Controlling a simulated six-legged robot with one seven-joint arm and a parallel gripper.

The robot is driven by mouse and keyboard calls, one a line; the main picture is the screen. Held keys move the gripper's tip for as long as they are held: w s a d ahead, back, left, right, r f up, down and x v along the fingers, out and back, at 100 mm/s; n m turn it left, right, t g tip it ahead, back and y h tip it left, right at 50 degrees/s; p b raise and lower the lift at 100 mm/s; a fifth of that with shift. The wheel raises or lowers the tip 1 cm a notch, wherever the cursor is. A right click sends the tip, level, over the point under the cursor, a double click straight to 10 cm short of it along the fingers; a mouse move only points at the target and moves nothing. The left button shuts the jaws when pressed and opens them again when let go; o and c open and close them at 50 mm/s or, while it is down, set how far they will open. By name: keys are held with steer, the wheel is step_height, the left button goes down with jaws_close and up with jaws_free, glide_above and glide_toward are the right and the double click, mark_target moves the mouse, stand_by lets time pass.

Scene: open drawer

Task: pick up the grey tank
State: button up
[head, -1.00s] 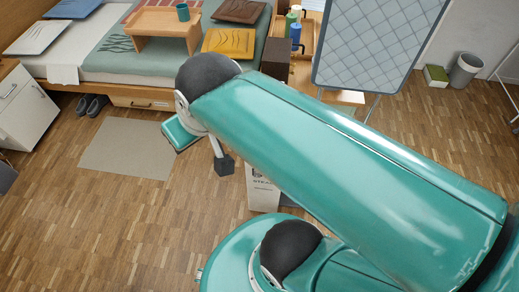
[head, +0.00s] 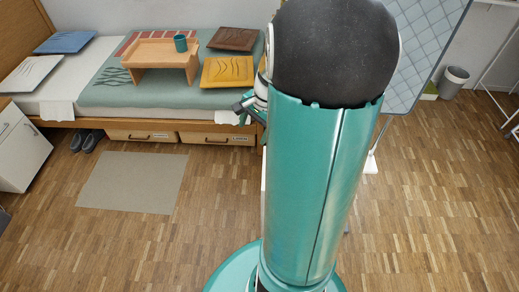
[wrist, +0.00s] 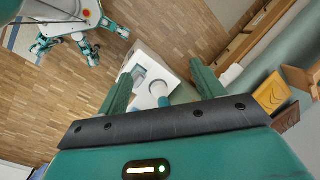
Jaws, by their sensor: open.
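My gripper (wrist: 161,76) is open in the wrist view, its two dark green fingers spread apart with nothing held between them. Beyond the fingers stands a white box-shaped unit (wrist: 140,58) with a grey-framed recess on top. I cannot tell for sure which of these is the grey tank. In the head view part of my gripper (head: 249,106) shows at the bed's edge; my arm hides the place beside it.
The bed (head: 105,92) holds a wooden tray table (head: 160,52) with a teal mug (head: 181,43), a yellow cushion (head: 227,72) and a brown one (head: 233,39). A tall quilted board (head: 425,45) stands right of my arm.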

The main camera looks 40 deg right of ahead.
steer(key=s+d+f+m+t+y, duration=0.1)
steer(key=s+d+f+m, duration=0.4)
steer(key=d+f, duration=0.25)
steer(key=s+d+f+m+t+y, duration=0.1)
steer(key=s+d+f+m, duration=0.3)
steer(key=d+f+m, duration=0.3)
steer(key=shift+n, duration=0.6)
steer(key=x, duration=0.9)
steer(key=shift+s+f, duration=0.2)
steer(key=x, duration=0.5)
steer(key=shift+w+f, duration=0.2)
steer(key=shift+f, duration=0.15)
jaws_close()
steer(key=shift+r, duration=0.15)
